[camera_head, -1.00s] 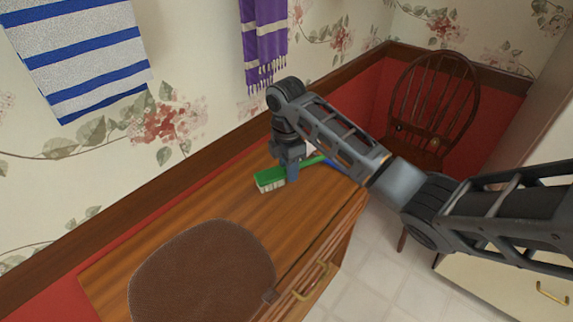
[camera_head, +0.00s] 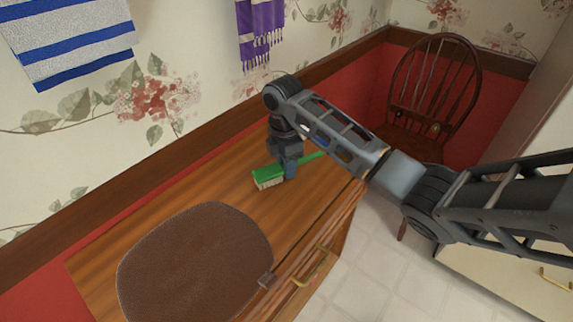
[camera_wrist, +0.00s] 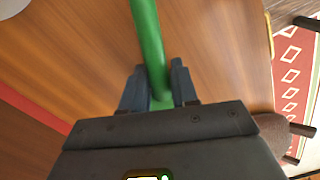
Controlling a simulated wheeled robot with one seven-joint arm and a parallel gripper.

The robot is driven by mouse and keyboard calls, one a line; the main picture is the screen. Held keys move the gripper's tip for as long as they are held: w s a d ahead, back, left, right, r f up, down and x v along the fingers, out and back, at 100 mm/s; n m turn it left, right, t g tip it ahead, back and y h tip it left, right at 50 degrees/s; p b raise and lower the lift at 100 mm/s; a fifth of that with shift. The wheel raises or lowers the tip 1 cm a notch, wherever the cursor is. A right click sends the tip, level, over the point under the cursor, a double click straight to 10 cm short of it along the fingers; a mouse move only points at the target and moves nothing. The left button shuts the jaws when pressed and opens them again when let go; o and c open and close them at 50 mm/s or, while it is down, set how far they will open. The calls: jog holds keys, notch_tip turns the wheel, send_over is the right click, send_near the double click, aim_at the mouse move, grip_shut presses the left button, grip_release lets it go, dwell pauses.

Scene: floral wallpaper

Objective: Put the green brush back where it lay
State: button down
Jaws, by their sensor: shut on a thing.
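The green brush (camera_head: 268,175) is at the far part of the wooden dresser top, its pale bristles facing down and its handle pointing right, away from the brown mat. My gripper (camera_head: 290,174) points down and is shut on the brush. In the wrist view the green brush handle (camera_wrist: 149,45) runs up the picture from between the two fingers of my gripper (camera_wrist: 160,88). The brush is at or very close to the wood; I cannot tell whether it touches. Part of the handle is hidden behind my gripper in the head view.
A brown mat (camera_head: 195,265) lies on the near part of the wooden dresser top (camera_head: 120,255). The wall is along the back edge. A dark wooden chair (camera_head: 435,95) stands beyond the right end. Bare wood lies between mat and brush.

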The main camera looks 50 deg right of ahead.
jog(key=shift+f, duration=0.5)
jog(key=c, duration=0.8)
grip_release()
jog(key=shift+w+r, duration=0.15)
jog(key=shift+r, duration=3.75)
